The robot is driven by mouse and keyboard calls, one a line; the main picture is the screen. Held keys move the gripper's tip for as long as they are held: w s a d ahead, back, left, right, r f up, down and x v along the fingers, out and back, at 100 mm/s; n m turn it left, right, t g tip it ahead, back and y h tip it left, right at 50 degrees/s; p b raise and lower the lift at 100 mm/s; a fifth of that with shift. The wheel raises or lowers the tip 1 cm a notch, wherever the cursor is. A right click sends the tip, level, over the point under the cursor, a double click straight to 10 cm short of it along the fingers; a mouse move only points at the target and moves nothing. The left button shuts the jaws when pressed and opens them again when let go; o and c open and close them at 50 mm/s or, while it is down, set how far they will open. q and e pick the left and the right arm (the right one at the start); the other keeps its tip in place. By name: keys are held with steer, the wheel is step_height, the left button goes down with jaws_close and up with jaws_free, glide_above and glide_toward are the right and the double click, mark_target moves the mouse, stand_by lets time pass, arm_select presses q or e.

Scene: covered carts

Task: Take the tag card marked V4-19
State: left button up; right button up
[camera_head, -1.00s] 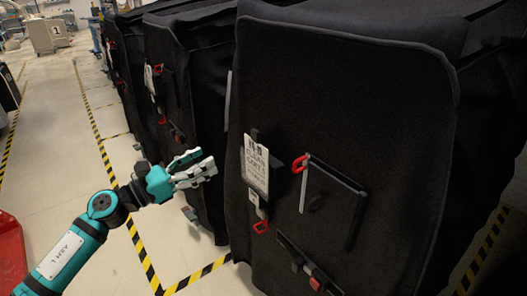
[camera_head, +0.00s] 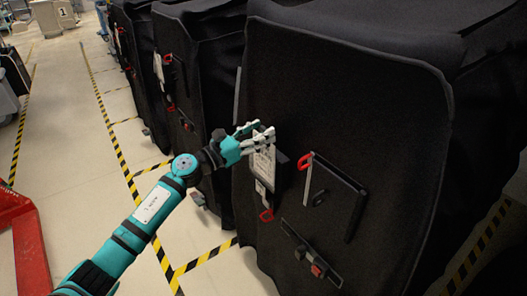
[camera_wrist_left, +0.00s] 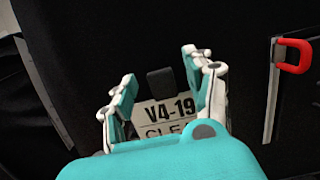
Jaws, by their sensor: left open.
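The tag card marked V4-19 (camera_wrist_left: 168,112) shows between the fingers in the left wrist view, with a dark clip (camera_wrist_left: 160,82) above it. Its lower part is hidden behind my gripper. In the head view the white card (camera_head: 266,170) hangs on the front of the nearest black covered cart (camera_head: 350,110), partly covered by the fingers. My left gripper (camera_head: 258,135) is open at the card's upper part; it also shows in the left wrist view (camera_wrist_left: 158,75), one finger on each side of the card. I cannot tell whether the fingers touch it. My right gripper is not in view.
A red hook (camera_head: 306,161) and dark frame (camera_head: 340,190) are right of the card. A red ring (camera_head: 266,215) hangs below it. Another covered cart (camera_head: 200,70) stands behind. Clear floor (camera_head: 80,180) lies left; a red object (camera_head: 30,250) is at the left edge.

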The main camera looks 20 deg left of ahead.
arm_select(q)
steer(key=shift+x, duration=0.8)
jaws_close()
